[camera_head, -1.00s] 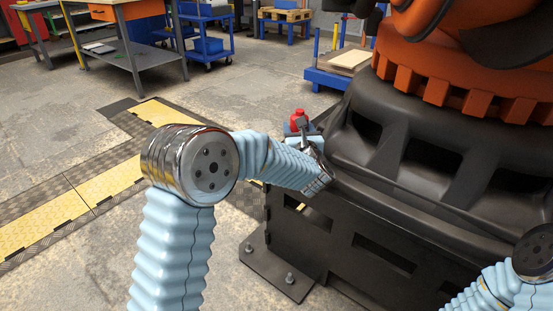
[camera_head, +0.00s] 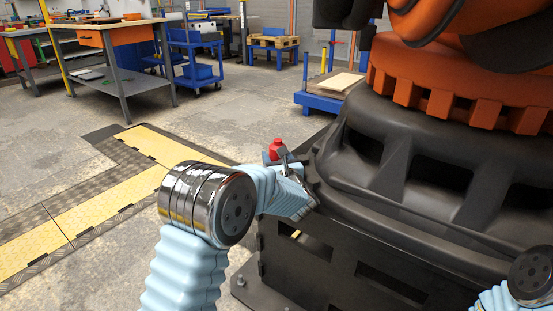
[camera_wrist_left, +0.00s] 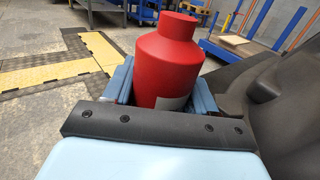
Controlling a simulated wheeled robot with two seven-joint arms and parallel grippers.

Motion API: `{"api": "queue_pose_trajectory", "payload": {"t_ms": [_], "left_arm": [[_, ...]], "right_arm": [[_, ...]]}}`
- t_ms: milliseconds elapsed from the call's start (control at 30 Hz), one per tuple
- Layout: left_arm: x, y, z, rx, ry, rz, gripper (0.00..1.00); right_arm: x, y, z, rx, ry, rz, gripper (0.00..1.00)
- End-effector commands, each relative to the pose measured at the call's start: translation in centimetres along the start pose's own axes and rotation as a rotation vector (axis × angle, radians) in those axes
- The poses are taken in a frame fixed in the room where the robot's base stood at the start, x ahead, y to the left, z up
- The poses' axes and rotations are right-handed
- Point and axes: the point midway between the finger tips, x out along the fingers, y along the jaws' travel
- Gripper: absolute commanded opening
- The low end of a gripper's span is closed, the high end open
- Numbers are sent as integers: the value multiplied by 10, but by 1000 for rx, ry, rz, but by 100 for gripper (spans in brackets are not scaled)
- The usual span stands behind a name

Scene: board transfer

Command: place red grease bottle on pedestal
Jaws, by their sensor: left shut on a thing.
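The red grease bottle (camera_wrist_left: 168,62) stands upright between the two fingers of my left gripper (camera_wrist_left: 160,88) in the left wrist view, and the gripper is shut on it. In the head view the bottle (camera_head: 276,149) shows small beside the left gripper (camera_head: 277,159), next to the black pedestal (camera_head: 300,240) under the orange robot. The bottle's lower part is hidden by the gripper, so I cannot tell whether it touches anything. My right gripper is out of view; only part of that arm shows at the lower right.
The large orange robot (camera_head: 455,95) on its dark base fills the right side. A blue cart (camera_head: 195,62), a workbench (camera_head: 118,60) and a blue platform with boards (camera_head: 325,95) stand behind. Yellow floor plates (camera_head: 110,200) lie at left; the floor between is clear.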

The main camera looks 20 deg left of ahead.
Motion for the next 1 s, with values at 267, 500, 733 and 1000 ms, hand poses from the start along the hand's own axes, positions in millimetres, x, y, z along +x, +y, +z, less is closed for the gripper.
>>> {"api": "queue_pose_trajectory", "payload": {"t_ms": [267,500,733,1000], "left_arm": [[0,0,-2,-1,-1,0,16],[0,0,-1,0,0,-1,82],[0,0,-1,0,0,-1,82],[-25,-1,0,-1,2,-4,82]], "right_arm": [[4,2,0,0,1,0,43],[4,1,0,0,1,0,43],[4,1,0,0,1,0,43],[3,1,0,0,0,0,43]]}}
